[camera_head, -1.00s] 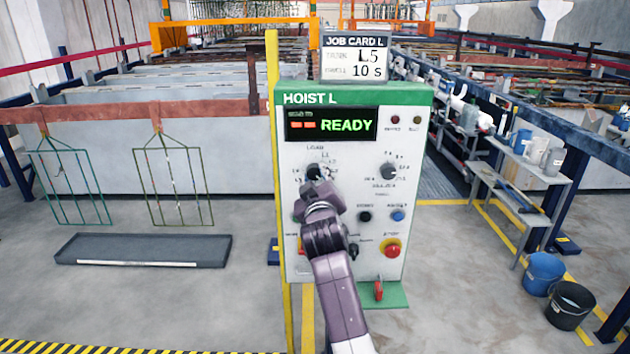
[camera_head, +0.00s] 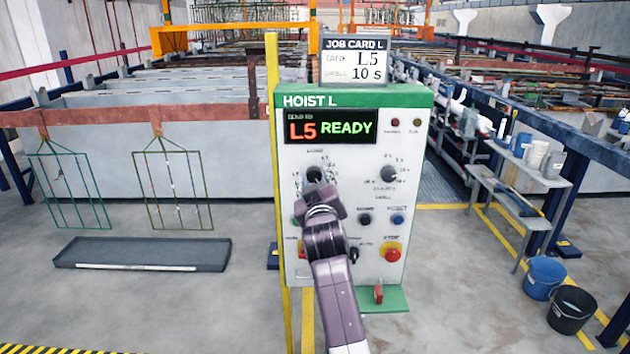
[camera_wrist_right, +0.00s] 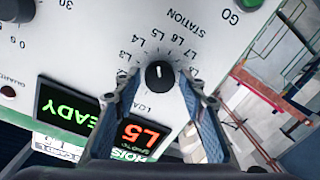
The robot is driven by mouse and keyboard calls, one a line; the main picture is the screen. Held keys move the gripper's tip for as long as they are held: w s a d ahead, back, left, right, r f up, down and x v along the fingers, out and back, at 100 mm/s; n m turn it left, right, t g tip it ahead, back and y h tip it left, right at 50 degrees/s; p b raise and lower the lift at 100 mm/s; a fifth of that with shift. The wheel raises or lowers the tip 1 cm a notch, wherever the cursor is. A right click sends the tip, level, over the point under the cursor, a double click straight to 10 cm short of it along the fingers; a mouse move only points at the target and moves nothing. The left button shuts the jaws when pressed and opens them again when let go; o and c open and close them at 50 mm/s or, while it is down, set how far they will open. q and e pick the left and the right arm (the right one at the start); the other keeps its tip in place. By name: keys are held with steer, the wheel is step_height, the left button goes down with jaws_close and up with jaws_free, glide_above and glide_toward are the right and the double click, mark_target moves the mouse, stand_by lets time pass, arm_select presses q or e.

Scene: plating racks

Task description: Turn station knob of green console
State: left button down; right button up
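The green-topped console (camera_head: 300,100) labelled HOIST L stands in the middle of the head view. Its display (camera_head: 331,127) reads L5 READY. The black station knob (camera_head: 316,174) is at its upper left, partly hidden by my right gripper (camera_head: 319,190). In the right wrist view, the knob (camera_wrist_right: 160,75) sits between the fingertips of my right gripper (camera_wrist_right: 158,77), its white mark pointing up towards the L5 label. A narrow gap shows between each fingertip and the knob, so the gripper is open around it. My left gripper is out of view.
A second knob (camera_head: 388,174) is to the right, with small buttons and a red stop button (camera_head: 392,252) below. A job card (camera_head: 355,66) above reads L5, 10 s. A yellow post (camera_head: 273,160) runs along the console's left side.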

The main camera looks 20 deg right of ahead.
mark_target(315, 138)
steer(key=shift+o, duration=0.4)
steer(key=shift+r, duration=0.1)
step_height(315, 138, up, 10)
steer(key=shift+f, duration=0.1)
steer(key=shift+o, duration=0.2)
steer(key=shift+d+f, duration=0.1)
